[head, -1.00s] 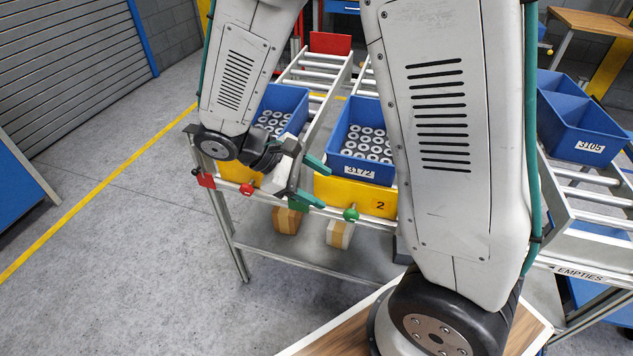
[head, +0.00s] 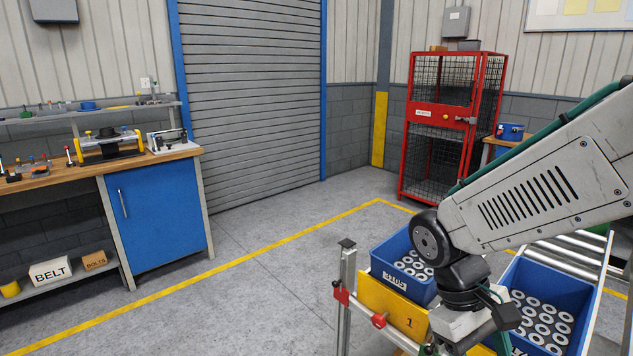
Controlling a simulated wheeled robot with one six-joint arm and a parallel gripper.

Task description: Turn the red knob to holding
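The red knob (head: 379,320) sticks out at the front of the yellow panel marked 1 (head: 408,323), low in the head view. No position mark on it is readable. My gripper (head: 466,347) is to the right of the knob, apart from it. Its green-padded fingers look spread, with no object seen between them. The picture's bottom edge cuts off part of the fingers.
A red plate (head: 341,296) sits on the rack post left of the knob. Blue bins with grey rings (head: 398,284) stand behind the panel. A red mesh cage (head: 450,130) and a workbench (head: 160,215) stand farther off, with open floor between.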

